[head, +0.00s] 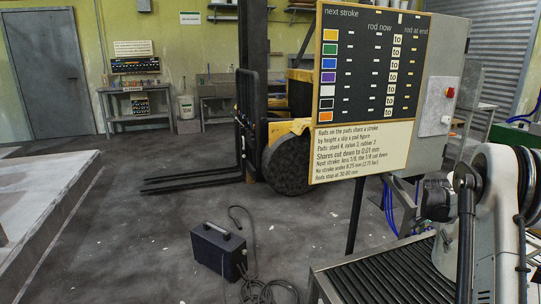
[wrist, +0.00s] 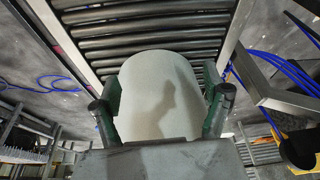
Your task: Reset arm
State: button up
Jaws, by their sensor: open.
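My arm stands at the right edge of the head view, partly cut off by the frame. I cannot make out my fingertips there. In the wrist view my gripper (wrist: 163,102) is open, its two dark fingers with green inner sides spread wide. A pale, smooth, rounded surface (wrist: 158,85) shows between and beyond the fingers, with a shadow on it. I cannot tell what it is, or whether the fingers touch it.
A roller conveyor (head: 375,272) lies at the lower right, in front of a sign board (head: 366,95) and a grey control box (head: 440,95). A forklift (head: 288,165) stands behind. A dark box (head: 217,250) with cables sits on the floor. Open floor lies left of it.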

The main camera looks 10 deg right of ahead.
jog(key=s+a+r+n+t, duration=0.15)
jog(key=s+a+r, duration=0.25)
jog(key=a+r, duration=0.5)
jog(key=s+a+r+n+t+y, duration=0.1)
jog(key=s+a+r+n, duration=0.2)
jog(key=a+r, duration=0.5)
jog(key=s+a+r+n+t, duration=0.1)
jog(key=s+a+r+n, duration=0.4)
jog(key=a, duration=0.7)
jog(key=s+a+f+n+t+y, duration=0.1)
jog(key=s+a+n, duration=0.2)
jog(key=s+a, duration=0.8)
jog(key=s+a+f+n+t+y, duration=0.1)
jog(key=s+a+n+t+y, duration=0.1)
jog(key=s+a, duration=0.85)
notch_tip(320, 180, up, 13)
jog(key=s+d+p, duration=0.2)
jog(key=p, duration=1)
jog(key=shift+s+p, duration=0.3)
jog(key=shift+p, duration=0.05)
jog(key=shift+d+g, duration=0.1)
jog(key=shift+g, duration=0.15)
